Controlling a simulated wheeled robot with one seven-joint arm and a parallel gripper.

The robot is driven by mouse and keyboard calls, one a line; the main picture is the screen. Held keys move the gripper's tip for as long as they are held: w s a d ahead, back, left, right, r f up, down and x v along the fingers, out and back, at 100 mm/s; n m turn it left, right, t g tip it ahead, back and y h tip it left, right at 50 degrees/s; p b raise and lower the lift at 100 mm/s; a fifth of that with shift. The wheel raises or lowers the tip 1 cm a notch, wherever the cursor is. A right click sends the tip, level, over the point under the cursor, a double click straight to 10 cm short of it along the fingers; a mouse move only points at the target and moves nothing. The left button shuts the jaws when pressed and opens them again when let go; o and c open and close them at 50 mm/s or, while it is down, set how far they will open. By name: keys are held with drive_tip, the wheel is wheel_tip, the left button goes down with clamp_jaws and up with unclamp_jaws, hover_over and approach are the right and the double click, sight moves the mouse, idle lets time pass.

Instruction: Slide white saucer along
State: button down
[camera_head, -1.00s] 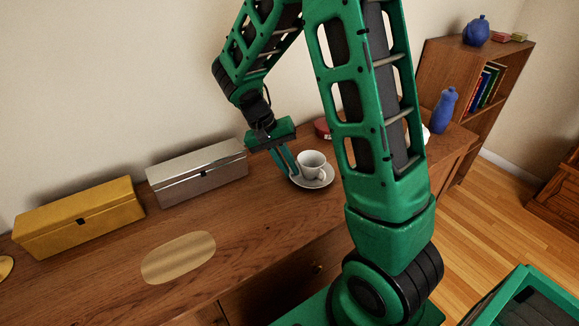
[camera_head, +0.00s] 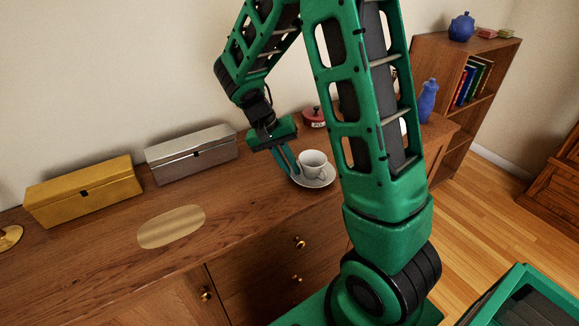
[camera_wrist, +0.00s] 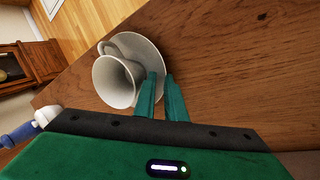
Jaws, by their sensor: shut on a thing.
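The white saucer (camera_head: 327,182) lies on the wooden sideboard top with a white cup (camera_head: 313,162) standing on it. In the wrist view, the saucer (camera_wrist: 151,55) shows its rim, and the cup (camera_wrist: 114,83) covers much of it. My gripper (camera_head: 290,172) reaches down to the saucer's left side in the head view. In the wrist view, my gripper's fingers (camera_wrist: 161,88) are close together at the saucer's rim, shut on it beside the cup. The exact contact is partly hidden by the fingers.
A silver box (camera_head: 192,155) and a gold box (camera_head: 85,192) stand along the wall. A pale oval patch (camera_head: 171,227) lies on the sideboard (camera_head: 240,210). A red pot (camera_head: 314,117) stands behind the cup, and a blue vase (camera_head: 428,101) at the right. My arm hides part of the top.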

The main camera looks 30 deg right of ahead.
drive_tip(key=shift+s+d, duration=0.15)
drive_tip(key=shift+s, duration=0.05)
drive_tip(key=c, duration=1.7)
unclamp_jaws()
drive_tip(key=shift+c, duration=0.2)
drive_tip(key=shift+w, duration=0.15)
drive_tip(key=shift+w+r, duration=0.15)
drive_tip(key=shift+r, duration=0.15)
drive_tip(key=v, duration=1)
